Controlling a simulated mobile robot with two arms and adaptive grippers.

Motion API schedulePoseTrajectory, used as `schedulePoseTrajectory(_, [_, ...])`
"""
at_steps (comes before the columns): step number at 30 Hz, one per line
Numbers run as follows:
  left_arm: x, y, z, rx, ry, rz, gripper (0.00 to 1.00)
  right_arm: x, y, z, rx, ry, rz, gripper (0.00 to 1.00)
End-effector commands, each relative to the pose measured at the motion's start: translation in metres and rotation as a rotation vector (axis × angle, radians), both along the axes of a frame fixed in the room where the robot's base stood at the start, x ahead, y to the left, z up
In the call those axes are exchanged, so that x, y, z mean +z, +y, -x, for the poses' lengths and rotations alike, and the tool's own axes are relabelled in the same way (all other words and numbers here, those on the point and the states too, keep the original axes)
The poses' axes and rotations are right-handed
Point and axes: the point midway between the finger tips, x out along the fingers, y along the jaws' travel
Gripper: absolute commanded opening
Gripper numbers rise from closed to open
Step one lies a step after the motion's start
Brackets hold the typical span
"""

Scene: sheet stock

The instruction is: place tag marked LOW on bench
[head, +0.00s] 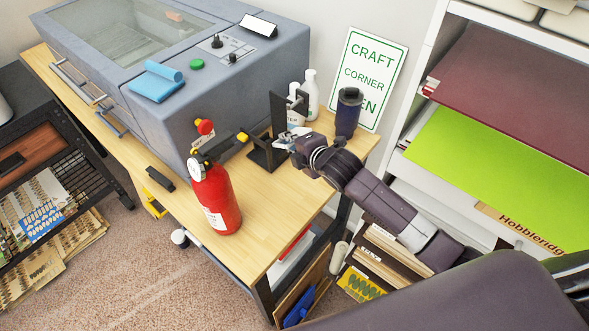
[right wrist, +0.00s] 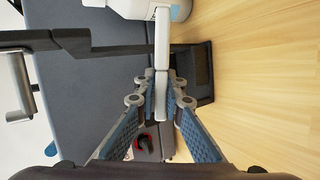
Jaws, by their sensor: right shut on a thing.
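My right gripper (head: 290,145) reaches over the far right end of the wooden bench (head: 262,213), close to a black stand (head: 265,153). In the right wrist view my right gripper (right wrist: 162,82) is shut on a thin white piece, apparently the tag (right wrist: 162,52), seen edge-on. The piece is up off the bench top, beside the stand. No LOW marking can be read on it. It also shows as a small pale patch by the fingers in the head view. My left gripper is not in view.
A red fire extinguisher (head: 216,200) stands on the bench's front part. A large grey machine (head: 200,85) fills the back left. White bottles (head: 311,92) and a dark cylinder (head: 348,113) stand behind my gripper. The bench's front right is bare. Shelves (head: 430,85) stand at right.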

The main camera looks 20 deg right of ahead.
Motion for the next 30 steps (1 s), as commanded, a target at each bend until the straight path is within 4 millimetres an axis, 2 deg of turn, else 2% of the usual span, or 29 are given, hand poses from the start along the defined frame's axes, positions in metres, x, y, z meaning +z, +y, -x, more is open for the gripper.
schedulePoseTrajectory(1, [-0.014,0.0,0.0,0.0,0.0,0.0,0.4,-0.013,0.0,0.0,-0.001,0.0,-0.002,0.0])
schedulePoseTrajectory(11, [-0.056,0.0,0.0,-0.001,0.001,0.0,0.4,-0.054,0.001,0.0,0.0,0.001,-0.002,0.0])
schedulePoseTrajectory(18, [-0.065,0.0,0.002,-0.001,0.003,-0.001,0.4,-0.075,0.001,0.001,0.001,0.004,-0.001,0.0])
schedulePoseTrajectory(27, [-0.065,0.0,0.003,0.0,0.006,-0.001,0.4,-0.076,0.002,0.001,0.001,0.005,-0.003,0.0])
schedulePoseTrajectory(28, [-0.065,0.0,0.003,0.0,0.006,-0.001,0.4,-0.076,0.002,0.001,0.002,0.005,-0.003,0.12])
schedulePoseTrajectory(30, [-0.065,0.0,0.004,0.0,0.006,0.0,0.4,-0.075,0.002,0.001,0.001,0.004,-0.003,0.2])
